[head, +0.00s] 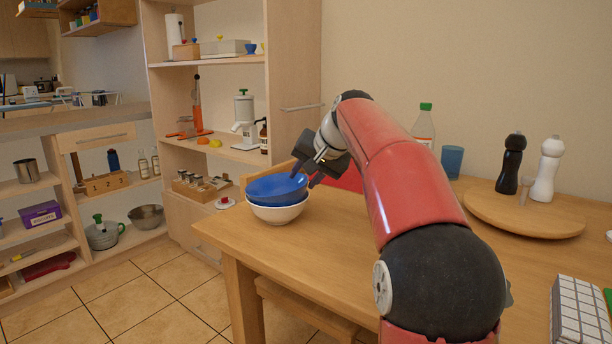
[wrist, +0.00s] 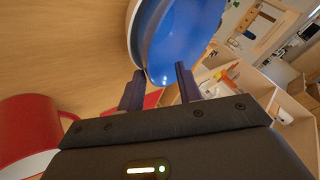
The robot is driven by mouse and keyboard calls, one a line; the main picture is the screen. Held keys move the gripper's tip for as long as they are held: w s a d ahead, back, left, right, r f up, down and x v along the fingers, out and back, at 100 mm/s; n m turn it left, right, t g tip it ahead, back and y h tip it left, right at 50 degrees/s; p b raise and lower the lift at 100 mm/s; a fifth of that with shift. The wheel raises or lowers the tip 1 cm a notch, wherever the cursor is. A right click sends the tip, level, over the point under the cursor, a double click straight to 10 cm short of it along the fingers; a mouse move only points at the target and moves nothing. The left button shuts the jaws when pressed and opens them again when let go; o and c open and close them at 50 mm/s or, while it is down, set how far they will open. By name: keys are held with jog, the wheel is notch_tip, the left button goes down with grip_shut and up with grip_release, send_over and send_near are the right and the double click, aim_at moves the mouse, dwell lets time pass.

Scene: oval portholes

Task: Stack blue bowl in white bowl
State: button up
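The blue bowl (head: 275,188) sits in the white bowl (head: 279,214) at the table's far left corner. It looks slightly tilted, and its lower part is hidden inside the white bowl. My gripper (head: 303,180) is at the right side of the blue bowl's rim, with its fingers pointing down. In the wrist view, the fingers of my gripper (wrist: 158,76) are spread, with a clear gap at the edge of the blue bowl (wrist: 180,40). The white bowl's rim (wrist: 133,22) shows to its left. I cannot tell whether a finger touches the blue bowl.
The wooden table (head: 315,255) is clear in front of the bowls. A red mug (wrist: 25,130) is near my gripper in the wrist view. A blue cup (head: 452,161), a bottle (head: 424,127) and a round board (head: 520,212) with two mills stand farther right. Shelves (head: 210,125) are behind.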

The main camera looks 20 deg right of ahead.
jog(key=shift+r, duration=0.45)
jog(key=p+v, duration=0.2)
jog(key=v, duration=1)
jog(key=shift+r, duration=0.2)
jog(key=s+a+f+n+g+h, duration=0.1)
jog(key=s+a+f, duration=0.3)
jog(key=s+f, duration=1)
jog(key=s+a+f+n+g+h, duration=0.1)
jog(key=s+a+f+n, duration=0.3)
jog(key=s+f, duration=0.9)
jog(key=shift+s+a+f+n+h, duration=0.35)
jog(key=shift+s+a+h, duration=0.15)
jog(key=shift+s+a, duration=0.2)
